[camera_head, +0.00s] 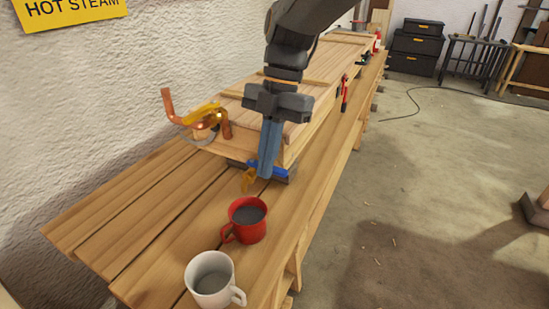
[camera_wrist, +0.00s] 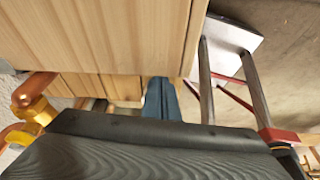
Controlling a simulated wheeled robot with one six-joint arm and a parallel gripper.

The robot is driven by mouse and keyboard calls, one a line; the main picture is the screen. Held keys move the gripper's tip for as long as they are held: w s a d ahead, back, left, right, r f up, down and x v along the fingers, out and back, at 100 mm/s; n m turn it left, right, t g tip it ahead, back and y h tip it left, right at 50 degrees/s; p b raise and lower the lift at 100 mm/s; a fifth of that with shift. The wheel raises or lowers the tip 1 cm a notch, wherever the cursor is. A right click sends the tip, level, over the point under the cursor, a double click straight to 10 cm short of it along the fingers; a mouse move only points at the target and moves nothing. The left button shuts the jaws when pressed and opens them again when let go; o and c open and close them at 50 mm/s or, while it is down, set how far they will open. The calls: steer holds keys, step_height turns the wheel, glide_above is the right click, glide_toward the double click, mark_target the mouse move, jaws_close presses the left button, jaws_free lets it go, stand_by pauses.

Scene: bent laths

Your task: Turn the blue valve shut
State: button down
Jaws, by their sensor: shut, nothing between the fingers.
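A valve with a brass body (camera_head: 213,122) and a yellow-orange lever (camera_head: 201,112) sits on bent copper pipe (camera_head: 168,103) at the left of the bench. I see no blue on it. The brass and copper also show at the left edge of the wrist view (camera_wrist: 38,110). My gripper (camera_head: 265,176) points down, shut and empty, to the right of the valve. Its blue-grey fingers (camera_wrist: 162,100) also show in the wrist view. Behind the fingertips is a low blue item (camera_head: 281,171) with a yellow-brown part; I cannot tell whether they touch.
A red mug (camera_head: 246,220) and a white mug (camera_head: 212,279) stand on the near end of the wooden bench (camera_head: 115,225). A yellow "HOT STEAM" sign (camera_head: 70,10) is on the wall. The floor at right is mostly clear.

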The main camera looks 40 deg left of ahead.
steer(key=s, duration=0.3)
step_height(320, 180, up, 10)
steer(key=b, duration=0.1)
glide_above(256, 164)
steer(key=d, duration=0.3)
steer(key=shift+s+d+f, duration=0.2)
steer(key=shift+s, duration=0.1)
steer(key=shift+w+d, duration=0.1)
steer(key=w+d+f+m+t, duration=0.1)
steer(key=w+d+f+m, duration=0.25)
steer(key=d+m, duration=0.4)
steer(key=w+d+f+m+y, duration=0.1)
steer(key=w+d+f+m, duration=0.3)
steer(key=d, duration=0.6)
steer(key=w+d+f+m+t, duration=0.1)
steer(key=w+d+f+m, duration=0.2)
steer(key=w+d+m, duration=0.35)
steer(key=s+d+f+m, duration=0.3)
steer(key=d+m, duration=0.3)
steer(key=d, duration=0.3)
steer(key=s+d+f+m+t+p, duration=0.1)
steer(key=s+d+f+m, duration=0.2)
steer(key=d+m, duration=0.3)
steer(key=s+d+f+m, duration=0.3)
steer(key=d+m, duration=0.4)
steer(key=d, duration=0.4)
steer(key=shift+s+d+t+h, duration=0.3)
steer(key=shift+s+d+t, duration=0.1)
steer(key=shift+s, duration=0.1)
